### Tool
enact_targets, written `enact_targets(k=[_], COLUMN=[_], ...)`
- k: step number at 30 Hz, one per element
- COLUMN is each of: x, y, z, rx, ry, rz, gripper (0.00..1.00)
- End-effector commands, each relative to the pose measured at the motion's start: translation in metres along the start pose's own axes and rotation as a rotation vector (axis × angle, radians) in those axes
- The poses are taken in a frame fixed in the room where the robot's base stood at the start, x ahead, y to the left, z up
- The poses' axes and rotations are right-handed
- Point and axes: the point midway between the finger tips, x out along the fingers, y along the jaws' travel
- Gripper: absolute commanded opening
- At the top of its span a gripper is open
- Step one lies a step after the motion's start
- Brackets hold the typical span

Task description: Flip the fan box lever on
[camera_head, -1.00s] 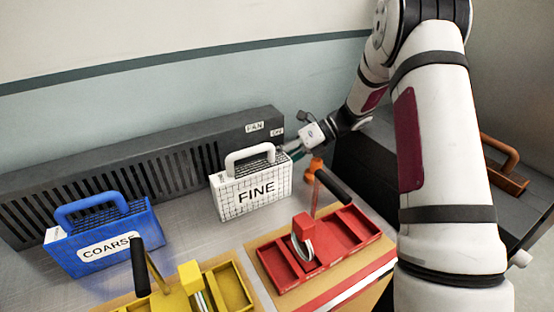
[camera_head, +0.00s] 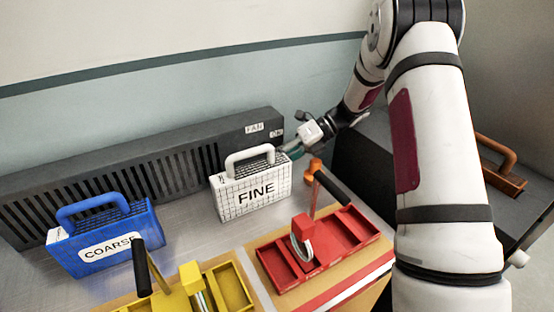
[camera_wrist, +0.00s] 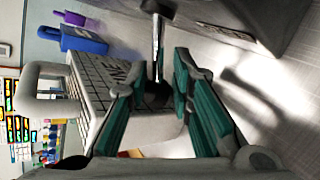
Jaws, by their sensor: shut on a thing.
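The fan box (camera_head: 110,165) is the long dark grey slatted unit along the wall, with a FAN label and a smaller label at its right end. In the wrist view its dark casing (camera_wrist: 270,20) is at the upper right. The lever (camera_wrist: 157,45) is a shiny metal rod with a dark knob, hanging from a dark mount at the top. My gripper (camera_wrist: 160,95) has its teal fingers on either side of the knob, shut on it. In the head view my gripper (camera_head: 292,151) is at the box's right end, and the lever is hidden.
A white FINE box (camera_head: 252,198) stands close beside my gripper. A blue COARSE box (camera_head: 105,240) stands further left. A red tray (camera_head: 345,235) with an orange-headed, black-handled tool (camera_head: 330,185) lies in front. A yellow tray (camera_head: 232,290) lies front left.

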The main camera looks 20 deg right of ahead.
Motion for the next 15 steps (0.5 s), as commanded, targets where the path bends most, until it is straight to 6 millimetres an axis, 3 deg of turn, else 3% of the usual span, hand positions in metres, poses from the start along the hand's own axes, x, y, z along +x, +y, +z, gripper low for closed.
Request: enact_targets(k=[15], x=[-0.01], y=[0.019], z=[0.007], rx=[0.341], ry=[0.235], rz=[0.01], gripper=[0.0])
